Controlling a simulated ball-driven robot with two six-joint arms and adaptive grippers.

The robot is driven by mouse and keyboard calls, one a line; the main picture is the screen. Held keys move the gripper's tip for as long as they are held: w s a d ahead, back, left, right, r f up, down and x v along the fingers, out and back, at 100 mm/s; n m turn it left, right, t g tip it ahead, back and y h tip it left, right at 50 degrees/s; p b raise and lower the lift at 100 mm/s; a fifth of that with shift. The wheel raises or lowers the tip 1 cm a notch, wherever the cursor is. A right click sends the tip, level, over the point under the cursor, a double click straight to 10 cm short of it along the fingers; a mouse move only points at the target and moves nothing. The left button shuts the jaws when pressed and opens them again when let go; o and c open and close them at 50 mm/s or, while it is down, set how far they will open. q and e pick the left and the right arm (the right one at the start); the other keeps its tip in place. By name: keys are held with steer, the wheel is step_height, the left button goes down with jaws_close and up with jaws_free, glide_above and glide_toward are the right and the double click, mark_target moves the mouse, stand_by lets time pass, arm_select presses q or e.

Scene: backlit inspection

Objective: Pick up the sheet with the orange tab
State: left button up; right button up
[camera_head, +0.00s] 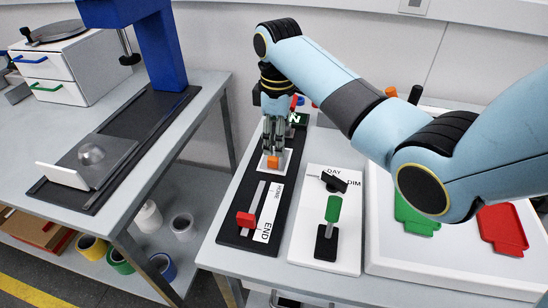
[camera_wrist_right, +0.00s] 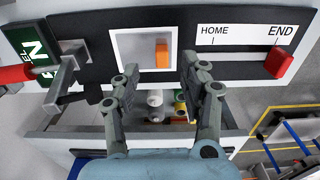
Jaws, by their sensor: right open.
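The sheet (camera_head: 285,162) is a small pale square with a white border. It lies on the black strip board on the table, and its orange tab (camera_head: 272,161) stands up from it. In the right wrist view the sheet (camera_wrist_right: 135,50) shows near the top centre, with the orange tab (camera_wrist_right: 162,54) towards its right side. My right gripper (camera_head: 272,146) points down just above the tab. In the right wrist view its two fingers (camera_wrist_right: 159,66) are apart, with nothing held between them. I cannot tell whether a finger touches the sheet. My left gripper is out of view.
A red slider knob (camera_head: 246,219) sits on the HOME–END track in front of the sheet. A green "N" sign (camera_head: 297,119) stands behind. Right is a DAY/DIM panel (camera_head: 308,246) with a green handle (camera_head: 333,208), then a white tray (camera_head: 395,250). A gap separates the left table.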

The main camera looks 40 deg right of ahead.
mark_target(275, 158)
steer(key=f, duration=0.6)
steer(key=shift+w+a, duration=0.15)
steer(key=shift+a, duration=0.1)
steer(key=shift+c, duration=0.4)
jaws_close()
